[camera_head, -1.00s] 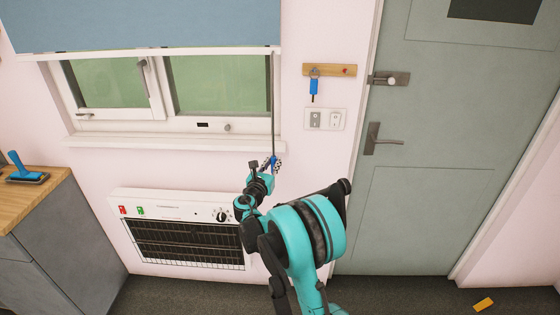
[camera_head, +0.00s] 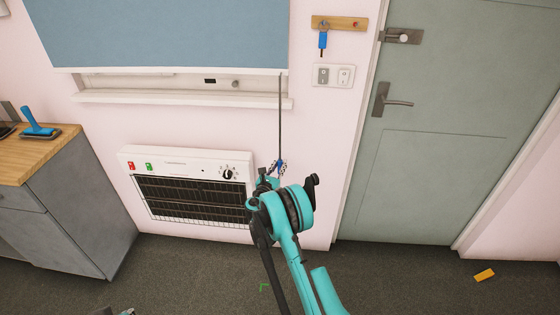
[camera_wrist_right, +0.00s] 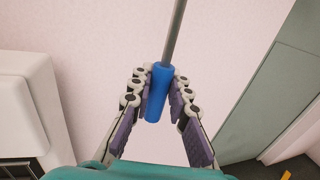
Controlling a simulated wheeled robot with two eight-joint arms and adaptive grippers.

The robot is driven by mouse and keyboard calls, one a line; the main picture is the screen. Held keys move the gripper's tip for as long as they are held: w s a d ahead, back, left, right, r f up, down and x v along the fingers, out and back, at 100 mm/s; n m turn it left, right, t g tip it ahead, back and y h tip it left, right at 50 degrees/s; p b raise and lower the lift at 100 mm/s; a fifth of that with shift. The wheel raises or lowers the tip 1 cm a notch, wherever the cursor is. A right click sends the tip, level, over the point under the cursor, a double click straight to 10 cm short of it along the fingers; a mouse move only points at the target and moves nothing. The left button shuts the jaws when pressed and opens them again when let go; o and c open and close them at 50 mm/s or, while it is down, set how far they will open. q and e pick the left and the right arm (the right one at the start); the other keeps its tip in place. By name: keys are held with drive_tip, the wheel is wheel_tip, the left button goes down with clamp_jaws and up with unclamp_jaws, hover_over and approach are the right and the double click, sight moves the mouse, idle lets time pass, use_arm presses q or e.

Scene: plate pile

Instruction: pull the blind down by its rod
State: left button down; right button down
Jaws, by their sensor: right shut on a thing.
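The blue blind (camera_head: 165,32) hangs over the window, its lower edge near the bottom of the frame and level. A thin grey rod (camera_head: 280,115) hangs from the blind's right end. My right gripper (camera_head: 280,166) is at the rod's lower end, in front of the wall. In the right wrist view the rod (camera_wrist_right: 175,35) ends in a blue handle (camera_wrist_right: 157,93). The right gripper's fingers (camera_wrist_right: 160,80) are shut around this handle, one on each side.
A white heater (camera_head: 185,158) is on the wall left of my right arm. A grey cabinet (camera_head: 75,215) with a wooden top stands at the left. The window sill (camera_head: 180,98) juts out below the blind. A grey door (camera_head: 450,150) is at the right.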

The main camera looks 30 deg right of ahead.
drive_tip(key=shift+s+f, duration=0.1)
drive_tip(key=shift+f, duration=0.15)
drive_tip(key=c, duration=1.4)
unclamp_jaws()
drive_tip(key=shift+a, duration=0.1)
drive_tip(key=v, duration=1.2)
drive_tip(key=shift+r, duration=0.1)
